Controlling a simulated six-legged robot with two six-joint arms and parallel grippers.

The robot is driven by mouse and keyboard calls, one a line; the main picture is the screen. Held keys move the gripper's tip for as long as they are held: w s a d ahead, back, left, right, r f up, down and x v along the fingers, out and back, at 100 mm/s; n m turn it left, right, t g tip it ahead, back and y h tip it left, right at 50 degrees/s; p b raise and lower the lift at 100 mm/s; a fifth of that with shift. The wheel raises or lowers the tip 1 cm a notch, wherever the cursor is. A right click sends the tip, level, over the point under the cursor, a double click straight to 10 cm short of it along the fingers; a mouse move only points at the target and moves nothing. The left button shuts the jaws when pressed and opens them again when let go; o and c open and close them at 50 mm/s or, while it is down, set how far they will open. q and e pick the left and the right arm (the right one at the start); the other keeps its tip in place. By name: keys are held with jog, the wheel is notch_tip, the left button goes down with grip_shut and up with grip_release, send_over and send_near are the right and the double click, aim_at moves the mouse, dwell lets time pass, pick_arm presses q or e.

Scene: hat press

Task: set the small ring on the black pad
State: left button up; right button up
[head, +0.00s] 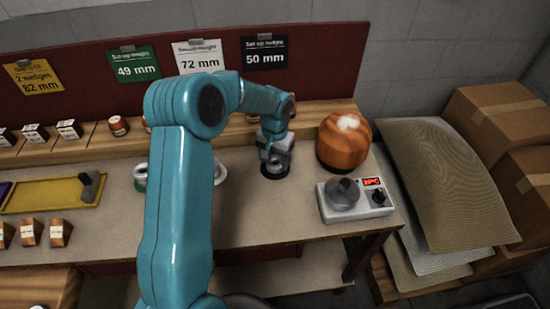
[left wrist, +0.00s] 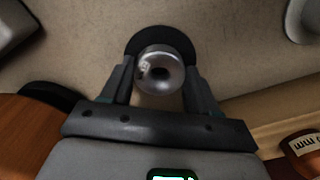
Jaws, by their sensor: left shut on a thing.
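The round black pad (left wrist: 162,33) shows as a dark rim behind the ring. In the head view my left gripper (head: 276,152) points down at the black pad (head: 276,177), with the ring (head: 277,166) low over it. I cannot tell whether the ring touches the pad. My right gripper is not in view.
A grey device with a red display (head: 372,182) and an orange-brown rounded block (head: 343,142) stand right of the pad. A yellow tray (head: 50,197) lies at the left. My arm hides part of the bench. The bench front below the pad is clear.

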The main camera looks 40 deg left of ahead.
aim_at(275, 162)
pick_arm(q)
jog(key=shift+s, duration=0.1)
jog(key=o, duration=0.7)
jog(key=shift+f, duration=0.15)
jog(key=o, duration=0.4)
jog(key=shift+r, duration=0.3)
notch_tip(275, 162, up, 12)
jog(key=shift+f, duration=0.1)
